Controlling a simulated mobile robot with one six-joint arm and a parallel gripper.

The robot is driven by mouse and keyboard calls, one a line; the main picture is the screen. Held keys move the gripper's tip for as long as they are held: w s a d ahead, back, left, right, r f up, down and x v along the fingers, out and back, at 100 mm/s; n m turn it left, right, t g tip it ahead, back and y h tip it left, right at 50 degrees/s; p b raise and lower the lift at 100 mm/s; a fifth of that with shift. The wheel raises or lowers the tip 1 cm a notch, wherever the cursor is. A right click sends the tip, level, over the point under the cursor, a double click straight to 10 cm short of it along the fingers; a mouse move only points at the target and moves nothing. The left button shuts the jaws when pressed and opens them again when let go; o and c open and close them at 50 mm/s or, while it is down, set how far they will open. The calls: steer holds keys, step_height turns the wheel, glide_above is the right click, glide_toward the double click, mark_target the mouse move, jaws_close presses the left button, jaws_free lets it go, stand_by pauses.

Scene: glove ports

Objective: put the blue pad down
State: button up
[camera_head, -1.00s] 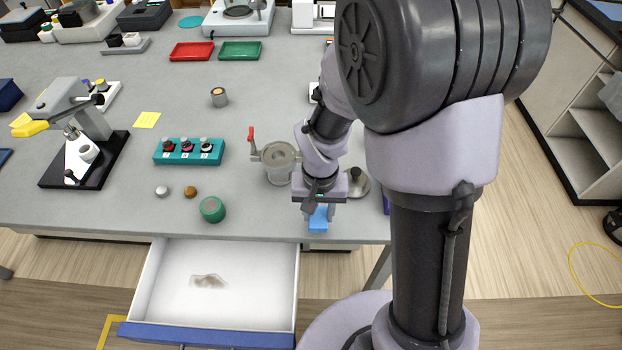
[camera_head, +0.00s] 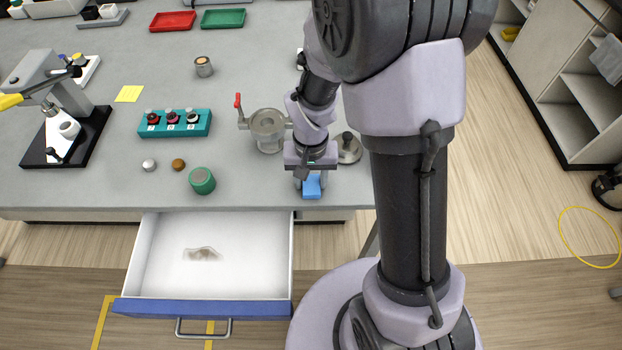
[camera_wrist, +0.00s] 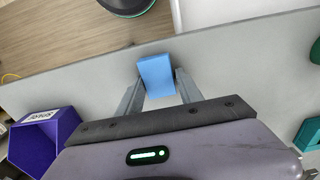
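The blue pad (camera_head: 312,186) is near the front edge of the grey bench (camera_head: 255,195). My gripper (camera_head: 311,180) points down over it, with the pad between its fingers. In the wrist view the blue pad (camera_wrist: 156,76) sits between the two fingertips of my gripper (camera_wrist: 157,86), and both fingers appear to touch its sides. I cannot tell whether the pad touches the bench top or is held just above it.
A metal pot with a red-handled clamp (camera_head: 267,130) and a round metal lid (camera_head: 348,148) stand close behind my gripper. A green-topped jar (camera_head: 202,181) is to the left. An open white drawer (camera_head: 160,260) juts out below the bench. A purple bin (camera_wrist: 40,140) shows in the wrist view.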

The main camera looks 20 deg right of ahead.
step_height(320, 180, up, 12)
steer(key=p, duration=0.5)
step_height(320, 180, up, 7)
steer(key=t, duration=0.1)
glide_above(312, 182)
steer(key=s+a, duration=0.1)
steer(key=s, duration=0.1)
steer(key=s+a+r+t+y, duration=0.2)
steer(key=s+a+r+t, duration=0.1)
steer(key=s+r, duration=0.7)
steer(key=shift+s+r+m+t, duration=0.2)
steer(key=shift+s+m+t, duration=0.2)
steer(key=shift+s+t, duration=0.4)
steer(key=shift+w+a, duration=0.1)
step_height(312, 182, down, 7)
steer(key=b, duration=0.7)
steer(key=shift+f, duration=0.15)
